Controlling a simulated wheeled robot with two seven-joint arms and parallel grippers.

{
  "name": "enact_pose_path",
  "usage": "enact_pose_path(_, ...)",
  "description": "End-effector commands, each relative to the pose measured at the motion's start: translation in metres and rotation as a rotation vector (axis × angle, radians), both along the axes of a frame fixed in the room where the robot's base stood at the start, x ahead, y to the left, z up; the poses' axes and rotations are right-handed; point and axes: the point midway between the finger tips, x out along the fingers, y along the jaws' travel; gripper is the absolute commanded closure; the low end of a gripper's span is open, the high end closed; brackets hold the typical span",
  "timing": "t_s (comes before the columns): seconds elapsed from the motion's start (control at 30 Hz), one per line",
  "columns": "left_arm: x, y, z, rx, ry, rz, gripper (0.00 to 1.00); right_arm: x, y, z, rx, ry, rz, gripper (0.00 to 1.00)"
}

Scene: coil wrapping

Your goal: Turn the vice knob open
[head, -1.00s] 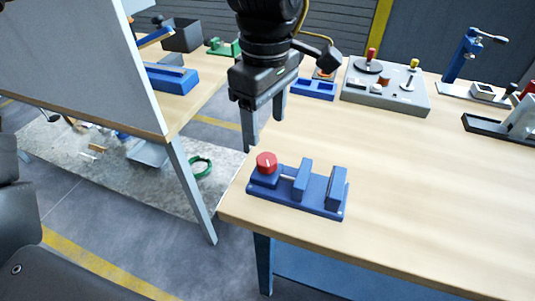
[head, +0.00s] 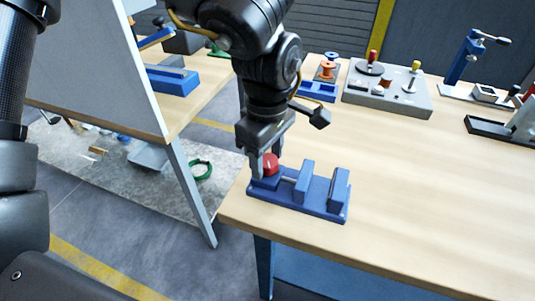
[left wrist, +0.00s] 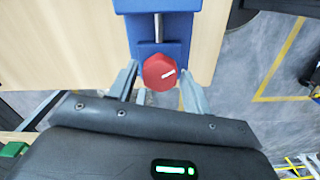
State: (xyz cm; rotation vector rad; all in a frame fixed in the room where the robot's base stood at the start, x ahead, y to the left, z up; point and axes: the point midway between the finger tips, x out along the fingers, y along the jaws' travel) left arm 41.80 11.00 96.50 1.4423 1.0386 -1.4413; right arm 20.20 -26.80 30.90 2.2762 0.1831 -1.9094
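The blue vice (head: 318,208) sits near the left front corner of the wooden table, its jaws apart. Its red knob (head: 270,164), with a white mark on top, is at the vice's left end. My left gripper (head: 266,165) points down over the knob, with one finger on each side. In the left wrist view, the knob (left wrist: 158,72) lies between the two open fingertips, with what looks like a small gap on each side. The vice's screw and blue body (left wrist: 160,8) show beyond it. My right gripper is not in view.
On the table (head: 420,205), a grey board (head: 388,92) with several parts stands at the back. A blue stand (head: 465,62) and a black fixture (head: 497,130) are at the right. A white panel (head: 90,60) rises at the left. The table right of the vice is clear.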

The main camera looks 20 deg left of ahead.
Motion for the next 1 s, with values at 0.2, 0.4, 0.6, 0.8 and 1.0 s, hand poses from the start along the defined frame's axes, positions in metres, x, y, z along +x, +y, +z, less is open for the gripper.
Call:
enact_pose_path(0.2, 0.000, 0.000, 0.000, 0.000, 0.000, 0.000, 0.80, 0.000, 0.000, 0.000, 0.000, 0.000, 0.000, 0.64)
enact_pose_path(0.4, 0.000, 0.000, 0.000, 0.000, 0.000, 0.006, 0.85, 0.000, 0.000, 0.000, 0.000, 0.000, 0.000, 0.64)
enact_pose_path(0.6, 0.000, 0.000, 0.000, 0.000, 0.002, 0.063, 0.85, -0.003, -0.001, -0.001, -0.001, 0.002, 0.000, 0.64)
enact_pose_path(0.8, 0.000, 0.000, 0.000, -0.001, 0.004, 0.195, 0.85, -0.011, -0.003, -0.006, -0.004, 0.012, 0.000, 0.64)
enact_pose_path(1.0, 0.000, -0.001, 0.000, -0.002, 0.004, 0.378, 0.85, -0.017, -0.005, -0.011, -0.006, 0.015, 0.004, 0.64)
